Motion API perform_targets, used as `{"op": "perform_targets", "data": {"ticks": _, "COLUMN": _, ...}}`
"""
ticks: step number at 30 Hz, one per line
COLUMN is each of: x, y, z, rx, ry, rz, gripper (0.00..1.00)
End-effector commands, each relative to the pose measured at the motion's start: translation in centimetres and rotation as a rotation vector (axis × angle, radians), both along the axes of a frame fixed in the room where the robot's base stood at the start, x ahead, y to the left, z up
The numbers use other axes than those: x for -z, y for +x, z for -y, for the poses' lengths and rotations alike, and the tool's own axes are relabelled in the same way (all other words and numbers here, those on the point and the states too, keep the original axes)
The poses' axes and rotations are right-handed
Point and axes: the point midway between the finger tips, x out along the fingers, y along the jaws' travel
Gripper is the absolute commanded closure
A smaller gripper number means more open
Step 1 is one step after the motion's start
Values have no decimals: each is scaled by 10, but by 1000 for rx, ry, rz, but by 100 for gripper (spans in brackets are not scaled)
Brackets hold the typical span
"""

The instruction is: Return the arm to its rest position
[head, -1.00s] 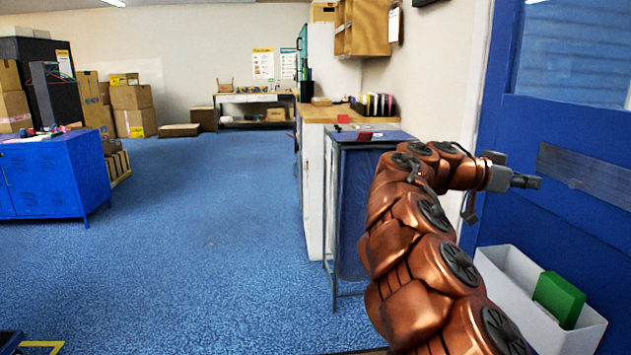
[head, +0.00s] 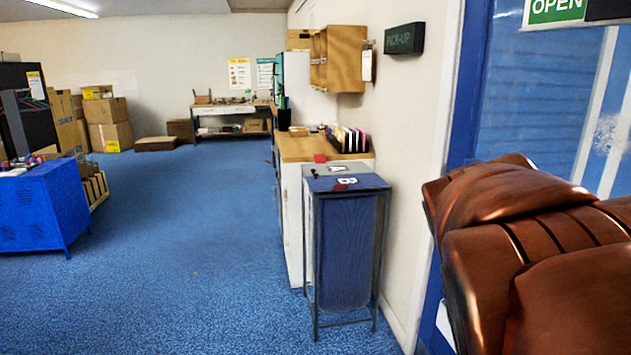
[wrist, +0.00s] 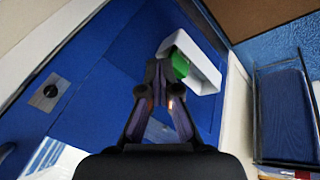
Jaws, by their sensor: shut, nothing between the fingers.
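My copper-coloured arm (head: 540,250) fills the lower right of the head view, folded close to the camera. My gripper is outside the head view. In the wrist view my gripper (wrist: 159,68) shows its two dark fingers meeting at the tips, with nothing between them. Beyond the tips is a white bin (wrist: 208,72) with a green box (wrist: 180,64) in it. The gap between fingertips and bin cannot be judged.
The blue door (head: 465,100) stands close behind my arm at the right. A blue-topped stand (head: 345,240) is left of my arm, by the wooden counter (head: 295,148). A blue cabinet (head: 35,215) is at far left. Blue floor between is open.

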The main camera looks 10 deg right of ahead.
Motion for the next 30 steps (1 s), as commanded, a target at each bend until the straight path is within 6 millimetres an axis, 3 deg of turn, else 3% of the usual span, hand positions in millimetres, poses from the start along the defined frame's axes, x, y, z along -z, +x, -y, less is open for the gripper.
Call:
{"op": "perform_targets", "data": {"ticks": 1, "x": -11, "y": -11, "z": -17, "rx": -61, "ry": 56, "rz": -28, "gripper": 100}}
{"op": "perform_targets", "data": {"ticks": 9, "x": -4, "y": -77, "z": -108, "rx": -428, "ry": 334, "rz": -189, "gripper": 100}}
{"op": "perform_targets", "data": {"ticks": 13, "x": -2, "y": -104, "z": -138, "rx": -567, "ry": 423, "rz": -244, "gripper": 100}}
{"op": "perform_targets", "data": {"ticks": 18, "x": 1, "y": -124, "z": -155, "rx": -658, "ry": 478, "rz": -282, "gripper": 100}}
{"op": "perform_targets", "data": {"ticks": 30, "x": 3, "y": -125, "z": -157, "rx": -667, "ry": 483, "rz": -285, "gripper": 100}}
